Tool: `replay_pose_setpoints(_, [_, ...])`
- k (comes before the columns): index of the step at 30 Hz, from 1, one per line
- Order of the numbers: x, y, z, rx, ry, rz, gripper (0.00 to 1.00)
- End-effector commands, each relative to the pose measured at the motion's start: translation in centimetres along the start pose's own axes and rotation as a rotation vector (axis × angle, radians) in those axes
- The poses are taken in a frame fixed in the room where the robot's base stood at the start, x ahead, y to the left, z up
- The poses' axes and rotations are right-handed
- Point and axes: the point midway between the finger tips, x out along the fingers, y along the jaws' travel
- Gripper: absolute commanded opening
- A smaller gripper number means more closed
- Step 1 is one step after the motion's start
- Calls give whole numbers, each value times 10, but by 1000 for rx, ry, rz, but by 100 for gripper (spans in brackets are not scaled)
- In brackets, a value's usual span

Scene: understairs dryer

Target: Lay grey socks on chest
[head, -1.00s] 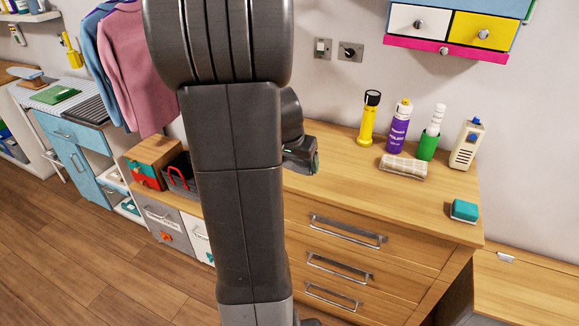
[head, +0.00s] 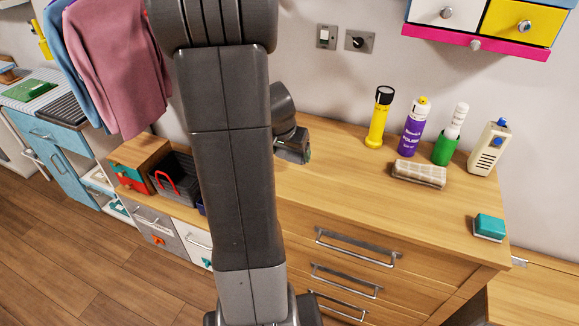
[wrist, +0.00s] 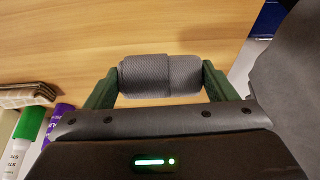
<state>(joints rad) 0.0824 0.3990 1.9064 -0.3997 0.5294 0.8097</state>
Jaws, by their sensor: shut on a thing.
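The grey socks (wrist: 160,77), rolled into a bundle, are in the wrist view. My gripper (wrist: 160,84) is shut on them, one green finger at each end of the roll. The wooden chest (head: 345,185) has a pale top and metal-handled drawers. In the wrist view its top (wrist: 150,30) lies behind the socks; I cannot tell whether they touch it. In the head view my gripper (head: 294,150) is over the left part of the chest top, and the socks are hidden there.
A yellow torch (head: 379,118), a purple spray can (head: 413,128), a green-based bottle (head: 446,148), a cream device (head: 489,149) and a beige folded cloth (head: 419,175) stand or lie at the back right. A teal sponge (head: 489,226) is near the right edge. The chest top's middle is clear.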

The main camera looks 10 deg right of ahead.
Motion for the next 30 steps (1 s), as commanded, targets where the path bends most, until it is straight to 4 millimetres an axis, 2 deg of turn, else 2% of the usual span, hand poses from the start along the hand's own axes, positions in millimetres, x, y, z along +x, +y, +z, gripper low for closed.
replay_pose_setpoints(1, [9, 0, 5, -1, -4, 2, 56])
replay_pose_setpoints(5, [20, 0, 8, 0, -1, 1, 56])
replay_pose_setpoints(12, [50, 0, 21, 0, -2, 1, 56])
replay_pose_setpoints(26, [57, -1, 24, 1, 1, -1, 56])
replay_pose_setpoints(27, [56, -1, 23, 0, 1, -1, 82])
replay_pose_setpoints(30, [56, -1, 23, 0, 1, -1, 100])
